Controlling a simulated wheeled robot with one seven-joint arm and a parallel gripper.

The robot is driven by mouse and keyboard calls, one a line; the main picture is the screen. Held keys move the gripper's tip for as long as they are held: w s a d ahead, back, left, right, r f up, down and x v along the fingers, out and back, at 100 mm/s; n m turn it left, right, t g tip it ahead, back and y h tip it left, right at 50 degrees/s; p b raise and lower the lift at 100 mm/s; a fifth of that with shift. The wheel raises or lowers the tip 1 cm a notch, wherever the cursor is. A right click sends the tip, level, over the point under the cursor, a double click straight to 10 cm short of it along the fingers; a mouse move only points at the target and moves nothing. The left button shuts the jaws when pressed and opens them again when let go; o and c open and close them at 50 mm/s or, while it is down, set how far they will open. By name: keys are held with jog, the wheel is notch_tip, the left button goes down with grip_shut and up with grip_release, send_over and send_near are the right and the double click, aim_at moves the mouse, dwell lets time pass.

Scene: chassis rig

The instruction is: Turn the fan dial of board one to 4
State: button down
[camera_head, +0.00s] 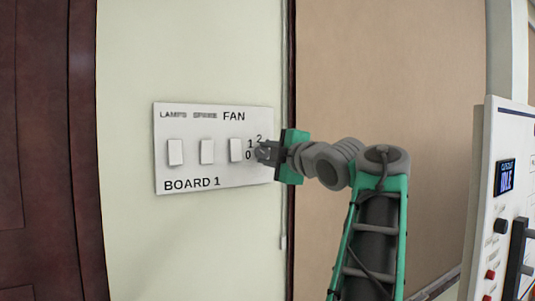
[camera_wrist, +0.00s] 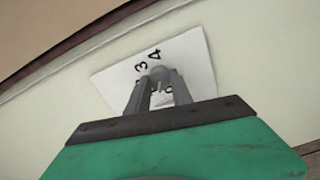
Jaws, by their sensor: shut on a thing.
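Board 1 (camera_head: 222,172) is a white wall plate with LAMPS, SPARE and FAN labels. The fan dial (camera_wrist: 158,71) is a small grey knob at the plate's right end. My gripper (camera_head: 265,152) reaches in from the right and is shut on the dial, with one finger on each side of it in the wrist view (camera_wrist: 160,84). The numbers 0, 1 and 2 show left of and above my fingers in the head view. The numbers 3 and 4 show beyond the dial in the wrist view. My fingers hide much of the dial, and I cannot tell which number it points to.
Three white rocker switches (camera_head: 207,151) sit left of the dial. A dark wooden door (camera_head: 40,150) is at far left. A dark vertical trim (camera_head: 291,60) runs right of the board. A control panel (camera_head: 505,215) reading IDLE stands at right.

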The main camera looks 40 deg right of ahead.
jog(key=m, duration=0.3)
jog(key=shift+m+p, duration=0.3)
jog(key=shift+m, duration=0.1)
jog(key=m+p, duration=0.1)
jog(key=m, duration=0.2)
jog(key=shift+m, duration=0.3)
jog(key=m+p, duration=0.1)
jog(key=m, duration=0.2)
jog(key=shift+m, duration=0.4)
jog(key=m+p, duration=0.1)
jog(key=m, duration=0.3)
jog(key=shift+r+p, duration=0.1)
jog(key=shift+p, duration=0.3)
jog(key=m+p, duration=0.1)
jog(key=m, duration=0.3)
jog(key=shift+p, duration=0.3)
jog(key=m+p, duration=0.2)
jog(key=m, duration=0.2)
jog(key=shift+m, duration=0.3)
jog(key=m+p, duration=0.2)
jog(key=m, duration=0.1)
jog(key=shift+m, duration=0.3)
jog(key=shift+m+p, duration=0.5)
jog(key=shift+m, duration=1.6)
